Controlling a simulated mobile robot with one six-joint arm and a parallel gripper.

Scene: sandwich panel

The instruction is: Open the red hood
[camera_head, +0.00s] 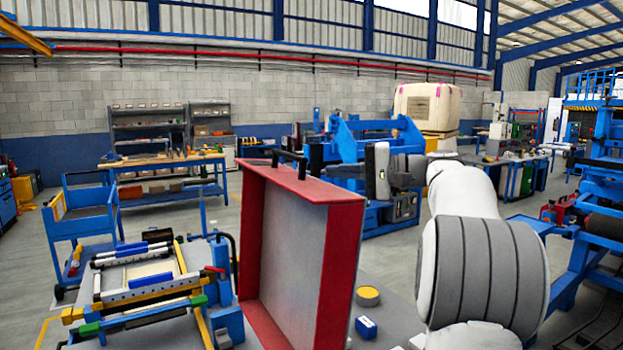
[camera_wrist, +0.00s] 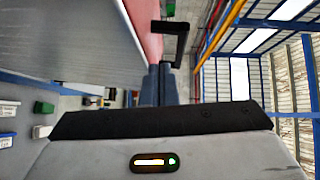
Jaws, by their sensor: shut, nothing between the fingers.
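The red hood (camera_head: 340,272) stands steeply upright on the grey bench in the head view, with its grey inner face showing. A black handle (camera_head: 302,166) is at its top edge. In the wrist view the hood's red side (camera_wrist: 146,22) and grey face (camera_wrist: 75,35) show at the upper left, and the black handle (camera_wrist: 183,42) at the top middle. My gripper (camera_wrist: 159,72) has its dark fingers together and empty, close to the hood's red side and the handle. Whether they touch the hood I cannot tell. In the head view the fingertips are hard to make out.
A fixture with blue, white and yellow bars (camera_head: 140,285) stands left of the hood. A yellow round piece (camera_head: 368,296) and a small blue box (camera_head: 366,327) lie right of it. A blue cart (camera_head: 80,225) and a workbench (camera_head: 165,162) stand further back.

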